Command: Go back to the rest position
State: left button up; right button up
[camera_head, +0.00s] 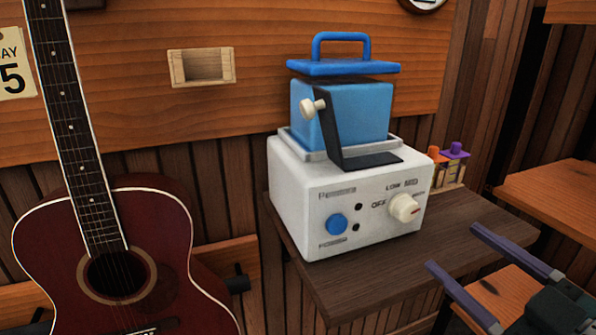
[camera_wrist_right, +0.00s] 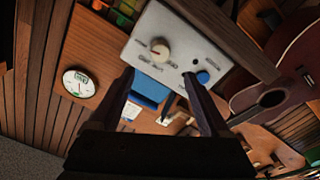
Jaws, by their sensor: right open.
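My right gripper (camera_head: 452,247) is at the lower right of the head view, open and empty, with its two fingers apart. It is in front and to the right of a white control box (camera_head: 300,205) and touches nothing I can see. In the right wrist view its fingers (camera_wrist_right: 158,74) are spread, with the white box (camera_wrist_right: 180,28) beyond them. My left gripper is not in view.
The white box, with a cream knob (camera_head: 404,208) and blue button (camera_head: 337,224), stands on a dark wooden shelf (camera_head: 375,279). A blue container (camera_head: 358,112) with a blue lid (camera_head: 343,67) sits on it. A red guitar (camera_head: 165,225) hangs left. Small coloured items (camera_head: 447,168) stand behind.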

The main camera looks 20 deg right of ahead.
jog(key=s+a+r+m+g+h+p, duration=0.1)
jog(key=s+a+r+m+g+p, duration=0.15)
jog(key=s+a+g+p, duration=0.4)
jog(key=s+a+r+m+g+p, duration=0.2)
jog(key=s+a+r+g+p, duration=0.15)
jog(key=s+g, duration=0.55)
notch_tip(320, 180, up, 39)
jog(key=s+t+p, duration=0.1)
jog(key=p, duration=3.6)
jog(key=shift+s+a+f+p, duration=0.2)
jog(key=shift+a+p, duration=0.05)
jog(key=shift+p, duration=0.05)
